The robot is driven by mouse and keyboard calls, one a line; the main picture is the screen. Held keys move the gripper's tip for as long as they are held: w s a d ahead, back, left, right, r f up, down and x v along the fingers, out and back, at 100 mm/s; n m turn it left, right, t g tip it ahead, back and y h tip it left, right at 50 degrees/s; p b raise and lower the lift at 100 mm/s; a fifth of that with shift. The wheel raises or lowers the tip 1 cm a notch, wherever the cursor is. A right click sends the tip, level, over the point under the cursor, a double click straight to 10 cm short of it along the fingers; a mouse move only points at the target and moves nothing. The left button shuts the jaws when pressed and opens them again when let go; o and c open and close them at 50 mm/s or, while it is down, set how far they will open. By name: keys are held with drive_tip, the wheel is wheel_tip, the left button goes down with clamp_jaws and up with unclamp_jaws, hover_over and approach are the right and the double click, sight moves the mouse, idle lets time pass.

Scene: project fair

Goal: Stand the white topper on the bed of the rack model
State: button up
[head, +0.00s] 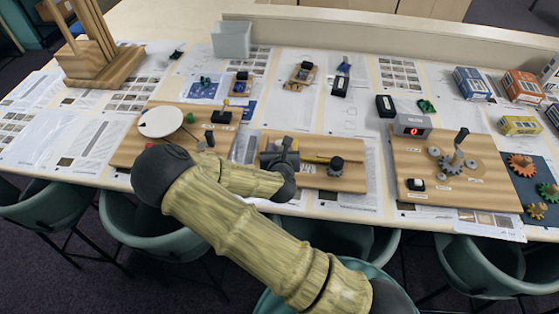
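My gripper (281,150) is a dark shape above the left part of the middle wooden board (352,181). Its fingers are too small and dark to show whether they are open or shut, or whether anything is between them. The middle board carries a yellow bar (316,158) and a dark round knob (336,165); it may be the rack model, but I cannot read its labels. My arm and gripper hide its left part. I cannot pick out the white topper with certainty. A flat white disc (160,122) sits on the left wooden board (130,147).
The right board (450,195) bears a red-digit display (412,125), grey gears and an upright lever. Coloured boxes (472,82) stand at the back right. A wooden stand (103,70) and a translucent bin (231,39) are at the back left. Chairs line the front edge.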

drive_tip(key=v, duration=0.7)
drive_tip(key=shift+s+r, duration=0.1)
drive_tip(key=shift+r, duration=0.05)
drive_tip(key=shift+s, duration=0.25)
